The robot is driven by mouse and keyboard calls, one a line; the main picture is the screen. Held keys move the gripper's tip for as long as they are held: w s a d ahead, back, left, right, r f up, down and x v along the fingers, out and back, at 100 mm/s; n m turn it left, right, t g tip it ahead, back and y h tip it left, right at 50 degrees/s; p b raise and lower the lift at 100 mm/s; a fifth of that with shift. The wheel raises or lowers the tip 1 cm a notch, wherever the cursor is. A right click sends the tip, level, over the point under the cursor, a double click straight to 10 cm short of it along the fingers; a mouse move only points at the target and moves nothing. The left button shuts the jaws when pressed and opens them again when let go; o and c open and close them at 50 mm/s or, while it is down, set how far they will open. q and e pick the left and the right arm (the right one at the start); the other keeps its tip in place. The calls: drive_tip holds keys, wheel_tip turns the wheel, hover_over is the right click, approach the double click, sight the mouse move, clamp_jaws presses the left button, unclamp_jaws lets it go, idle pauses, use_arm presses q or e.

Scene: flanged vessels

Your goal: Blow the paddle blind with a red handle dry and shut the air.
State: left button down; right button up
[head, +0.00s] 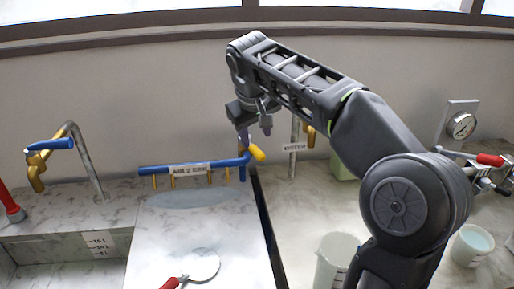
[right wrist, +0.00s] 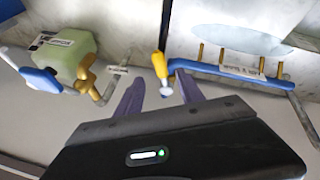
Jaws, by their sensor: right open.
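The paddle blind (head: 203,264) is a pale round disc lying on the light bench at the lower middle of the head view. Its red handle (head: 172,283) points to the lower left; I cannot tell whether the disc is wet. The blue air bar (head: 200,164) with several yellow nozzles runs above the bench. A yellow valve handle (head: 257,152) sits at its right end, also seen in the right wrist view (right wrist: 160,66). My right gripper (head: 255,130) is open just above this handle. In the wrist view its purple fingers (right wrist: 158,88) stand either side of the handle's base, apparently empty.
A blue-grey oval patch (head: 188,196) lies under the bar. A tap with a blue lever (head: 50,144) stands at left, a labelled post (head: 294,147) at right. A green container (head: 343,166), a beaker (head: 336,258) and a cup (head: 472,245) stand around my right arm.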

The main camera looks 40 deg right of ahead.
sight(257, 151)
drive_tip(key=x, duration=0.7)
drive_tip(key=shift+f+p, duration=0.25)
drive_tip(key=shift+p, duration=0.1)
drive_tip(key=shift+c, duration=0.4)
clamp_jaws()
idle(0.6)
